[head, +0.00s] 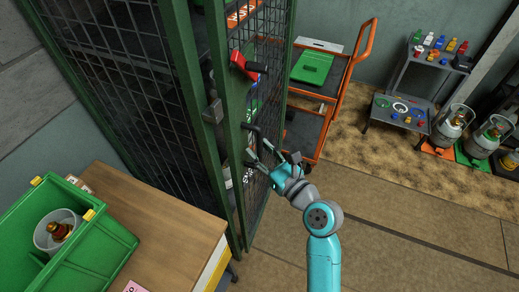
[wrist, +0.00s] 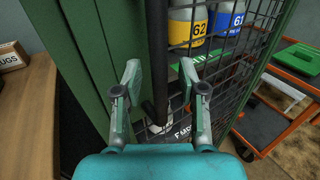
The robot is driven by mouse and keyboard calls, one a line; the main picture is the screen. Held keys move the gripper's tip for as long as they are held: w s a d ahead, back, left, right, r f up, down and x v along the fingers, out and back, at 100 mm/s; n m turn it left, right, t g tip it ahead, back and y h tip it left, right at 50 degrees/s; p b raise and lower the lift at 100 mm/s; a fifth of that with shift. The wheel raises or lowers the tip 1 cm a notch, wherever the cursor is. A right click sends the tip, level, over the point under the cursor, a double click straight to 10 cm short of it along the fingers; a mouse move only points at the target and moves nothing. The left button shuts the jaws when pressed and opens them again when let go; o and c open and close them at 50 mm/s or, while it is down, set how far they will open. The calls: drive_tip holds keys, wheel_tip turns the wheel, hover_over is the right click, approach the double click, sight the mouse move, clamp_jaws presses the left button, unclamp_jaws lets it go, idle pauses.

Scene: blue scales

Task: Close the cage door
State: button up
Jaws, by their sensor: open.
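The cage door (head: 234,166) is a green frame with dark wire mesh, standing upright beside the green cage post (head: 191,90). It also shows in the wrist view (wrist: 243,72). A dark gap shows between the post and the door frame in the head view; I cannot tell exactly how far ajar the door is. A black upright handle (wrist: 159,50) is on the door frame. My gripper (head: 262,147) is open at the handle. In the wrist view my fingers (wrist: 160,75) are on either side of the handle's line; I cannot tell whether they touch it.
A wooden table (head: 165,215) with a green crate (head: 110,257) stands at the left. An orange trolley (head: 343,85) is beyond the door. A grey shelf cart (head: 392,95) and gas cylinders (head: 450,125) stand at the right. The floor (head: 400,215) right of my arm is clear.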

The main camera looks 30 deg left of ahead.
sight(243, 148)
drive_tip(key=shift+w+a, duration=0.15)
drive_tip(key=shift+a, duration=0.15)
clamp_jaws()
drive_tip(key=shift+s+a, duration=0.2)
drive_tip(key=shift+a, duration=0.9)
drive_tip(key=shift+s+a, duration=0.15)
drive_tip(key=shift+a, duration=0.95)
unclamp_jaws()
drive_tip(key=shift+a, duration=0.2)
